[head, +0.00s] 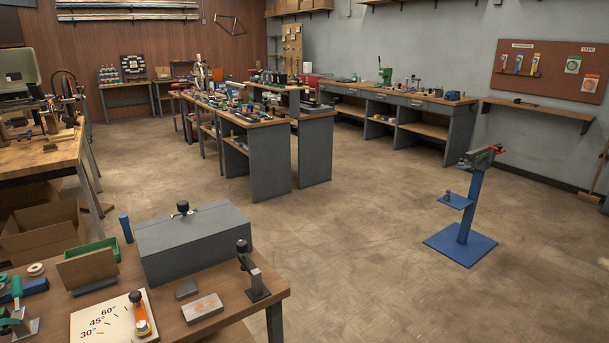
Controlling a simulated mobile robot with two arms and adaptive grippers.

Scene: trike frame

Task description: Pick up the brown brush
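Neither of my grippers is in the head view. I cannot surely make out a brown brush. A small dark object (524,102) lies on the wooden wall shelf (560,114) at the right; it is too small to identify. A small dark brown item (50,148) lies near the front edge of the wooden workbench (30,163) at the left; it is also unclear. A broom with a tan head (589,198) leans at the right edge.
A near table (262,299) holds a grey box (195,240), an angle board (90,310) and small tools. Grey workbenches (270,165) stand mid-room, others along the back wall. A blue stand (461,243) is on the right. The floor between (370,220) is clear.

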